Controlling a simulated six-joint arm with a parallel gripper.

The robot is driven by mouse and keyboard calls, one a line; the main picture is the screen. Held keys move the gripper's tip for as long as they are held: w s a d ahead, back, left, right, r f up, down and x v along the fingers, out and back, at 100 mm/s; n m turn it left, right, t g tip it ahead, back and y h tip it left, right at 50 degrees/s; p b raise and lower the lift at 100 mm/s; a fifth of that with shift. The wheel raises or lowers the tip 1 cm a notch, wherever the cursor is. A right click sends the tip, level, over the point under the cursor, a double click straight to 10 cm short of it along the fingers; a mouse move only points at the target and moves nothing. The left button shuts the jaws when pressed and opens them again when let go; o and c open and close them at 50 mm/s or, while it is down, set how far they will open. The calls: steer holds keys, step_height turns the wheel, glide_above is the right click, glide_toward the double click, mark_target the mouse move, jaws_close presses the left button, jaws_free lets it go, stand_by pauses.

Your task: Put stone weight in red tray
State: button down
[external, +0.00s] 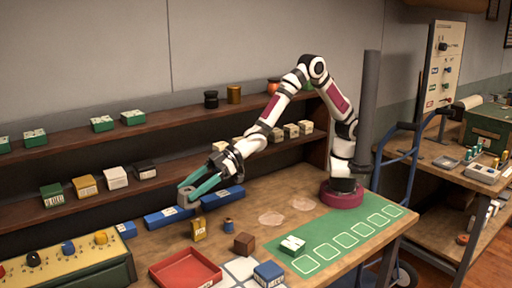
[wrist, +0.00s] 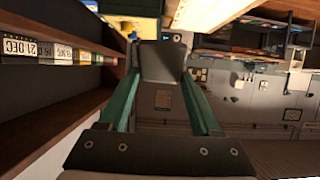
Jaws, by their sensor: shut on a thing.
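My gripper (external: 197,188) is shut on a grey block, which looks like the stone weight (external: 185,199). In the wrist view, the grey stone weight (wrist: 162,62) sits between the green fingers of my gripper (wrist: 160,85). It is held near the back left of the table, in front of the blue boxes; the exact gap to the table is hard to tell. The red tray (external: 187,280) lies at the table's front, below the gripper in the external view and apart from it. The tray looks empty and does not clearly show in the wrist view.
Blue boxes (external: 165,217) line the back of the table. A yellow tin (external: 198,229), a small spool (external: 228,225) and a brown cube (external: 244,243) stand between gripper and tray. A yellow panel with knobs (external: 95,273) is left. Shelves (external: 180,166) run behind.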

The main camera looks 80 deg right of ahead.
mark_target(185, 188)
steer(key=shift+w+d+r, duration=0.2)
steer(key=shift+w+r, duration=0.25)
steer(key=shift+r, duration=0.35)
steer(key=shift+n+g+y, duration=0.6)
steer(key=shift+n+g, duration=0.3)
steer(key=f, duration=0.1)
steer(key=w+d+f, duration=0.2)
steer(key=shift+w+f, duration=0.15)
steer(key=shift+f, duration=0.1)
step_height(185, 188, down, 5)
steer(key=d+n+g+y, duration=0.1)
steer(key=d+n+g, duration=0.1)
steer(key=shift+n+g+y, duration=0.4)
steer(key=s+a+f, duration=0.1)
steer(key=a+f, duration=0.1)
steer(key=a, duration=0.1)
steer(key=s+a+f, duration=0.2)
steer(key=a+f, duration=0.1)
steer(key=a, duration=0.1)
steer(key=s+a+f, duration=0.1)
steer(key=a+f, duration=0.1)
steer(key=a, duration=0.1)
steer(key=shift+s+a+f, duration=0.15)
steer(key=shift+s+f, duration=0.1)
steer(key=shift+s, duration=0.1)
step_height(185, 188, down, 4)
steer(key=shift+a+f, duration=0.1)
steer(key=shift+a, duration=0.05)
